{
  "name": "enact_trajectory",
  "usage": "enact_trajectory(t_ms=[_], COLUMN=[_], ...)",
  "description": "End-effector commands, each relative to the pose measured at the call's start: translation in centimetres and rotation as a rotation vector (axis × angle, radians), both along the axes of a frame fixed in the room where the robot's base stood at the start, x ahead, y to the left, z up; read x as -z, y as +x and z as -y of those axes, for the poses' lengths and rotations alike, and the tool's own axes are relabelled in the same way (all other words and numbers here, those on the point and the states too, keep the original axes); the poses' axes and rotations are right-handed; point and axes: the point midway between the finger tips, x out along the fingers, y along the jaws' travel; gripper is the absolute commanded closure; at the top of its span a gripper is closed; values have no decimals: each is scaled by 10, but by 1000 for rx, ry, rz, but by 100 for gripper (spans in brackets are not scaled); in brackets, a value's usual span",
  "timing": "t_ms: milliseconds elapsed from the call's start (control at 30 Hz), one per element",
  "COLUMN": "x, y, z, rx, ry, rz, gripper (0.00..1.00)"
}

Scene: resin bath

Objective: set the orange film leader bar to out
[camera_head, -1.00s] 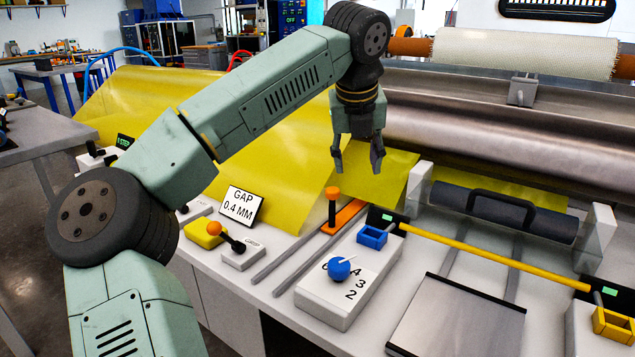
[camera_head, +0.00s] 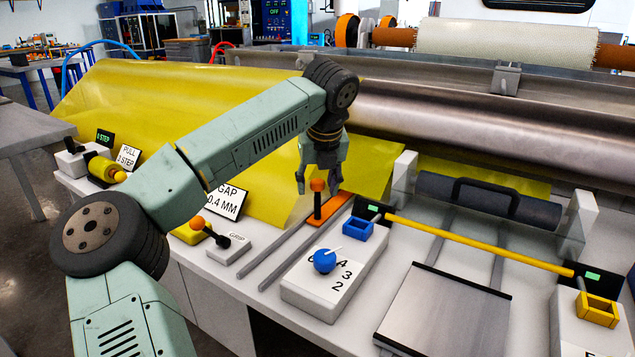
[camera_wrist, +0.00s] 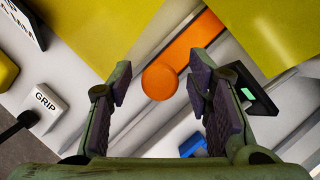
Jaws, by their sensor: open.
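The orange film leader bar (camera_head: 330,207) lies across two grey rails at the edge of the yellow film. A black post with an orange knob (camera_head: 317,185) stands up from it. In the wrist view the round knob (camera_wrist: 160,82) lies between the fingers, a little beyond their tips, with the bar (camera_wrist: 196,43) behind it. My gripper (camera_head: 321,184) is open and empty, pointing down just above and around the knob's height; whether it touches the knob cannot be told. It also shows in the wrist view (camera_wrist: 158,85).
A grey GRIP box with an orange-tipped lever (camera_head: 225,240) stands left of the rails (camera_head: 285,245). A box with a blue dial (camera_head: 325,261) and a blue bracket (camera_head: 358,229) stand to the right. A yellow rod (camera_head: 470,243) runs further right. The GAP sign (camera_head: 226,203) is behind.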

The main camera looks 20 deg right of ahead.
Motion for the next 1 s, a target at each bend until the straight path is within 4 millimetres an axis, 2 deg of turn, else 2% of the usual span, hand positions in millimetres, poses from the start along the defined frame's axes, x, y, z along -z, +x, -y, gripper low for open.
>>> enact_trajectory(t_ms=[233, 900, 1000], x=[0, 0, 0], y=[0, 0, 0], z=[0, 0, 0], rx=[0, 0, 0], ry=[0, 0, 0], rz=[0, 1, 1], gripper=[55, 100, 100])
